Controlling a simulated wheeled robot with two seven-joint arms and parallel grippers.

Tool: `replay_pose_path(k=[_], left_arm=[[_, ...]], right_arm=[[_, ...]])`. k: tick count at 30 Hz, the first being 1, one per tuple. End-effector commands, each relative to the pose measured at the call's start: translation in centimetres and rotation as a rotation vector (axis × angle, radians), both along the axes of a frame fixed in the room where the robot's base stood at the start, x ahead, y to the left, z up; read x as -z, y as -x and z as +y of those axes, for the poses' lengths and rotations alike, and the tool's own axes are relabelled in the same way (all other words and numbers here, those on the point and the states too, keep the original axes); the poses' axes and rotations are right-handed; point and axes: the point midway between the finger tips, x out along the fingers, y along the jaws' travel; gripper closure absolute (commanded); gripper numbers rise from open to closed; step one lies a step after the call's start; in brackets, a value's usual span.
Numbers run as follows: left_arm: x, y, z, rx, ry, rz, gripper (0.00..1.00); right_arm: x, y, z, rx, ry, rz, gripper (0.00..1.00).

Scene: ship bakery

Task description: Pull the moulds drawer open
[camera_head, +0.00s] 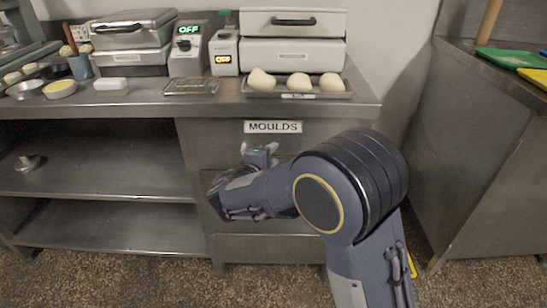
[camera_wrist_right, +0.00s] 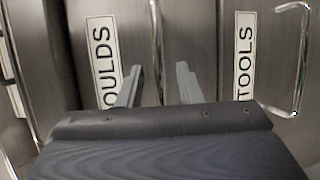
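The moulds drawer (camera_head: 215,135) is a flat steel front below the counter, marked by a MOULDS label (camera_head: 273,127). It looks shut. In the right wrist view the picture is turned sideways, with the MOULDS label (camera_wrist_right: 103,60) on the left and the drawer's bar handle (camera_wrist_right: 156,45) right of it. My right gripper (camera_wrist_right: 159,85) is open, with one finger on each side of this handle; I cannot tell whether they touch it. In the head view my right gripper (camera_head: 258,152) is just below the label, and the arm hides the handle. My left gripper is out of view.
A TOOLS drawer label (camera_wrist_right: 244,55) and its handle (camera_wrist_right: 298,60) lie beside the moulds drawer. The counter (camera_head: 150,107) above holds dough balls on a tray (camera_head: 297,94), scales and machines. Open shelves (camera_head: 95,178) are at left, another steel cabinet (camera_head: 480,150) at right.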

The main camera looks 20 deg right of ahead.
Motion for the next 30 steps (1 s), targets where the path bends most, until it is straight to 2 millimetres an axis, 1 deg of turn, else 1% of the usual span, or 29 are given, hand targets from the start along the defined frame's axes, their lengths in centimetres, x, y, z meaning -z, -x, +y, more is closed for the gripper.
replay_pose_path(k=[4,13,18,20,21,30], left_arm=[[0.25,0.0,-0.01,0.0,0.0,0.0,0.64],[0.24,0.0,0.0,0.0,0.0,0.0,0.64],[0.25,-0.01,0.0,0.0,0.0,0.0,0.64],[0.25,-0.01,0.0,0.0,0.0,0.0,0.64],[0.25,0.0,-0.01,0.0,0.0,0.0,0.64],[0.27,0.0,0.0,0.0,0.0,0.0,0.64]], right_arm=[[0.29,-0.94,-0.78,0.0,-0.001,0.001,0.68],[0.28,-1.13,-0.93,-0.001,0.0,0.001,0.68],[0.28,-1.11,-0.92,0.0,0.0,0.001,0.9],[0.28,-1.11,-0.92,0.0,0.0,0.001,0.98],[0.28,-1.1,-0.93,0.0,0.0,0.001,1.0],[0.29,-1.08,-0.89,0.0,0.0,0.001,1.0]])
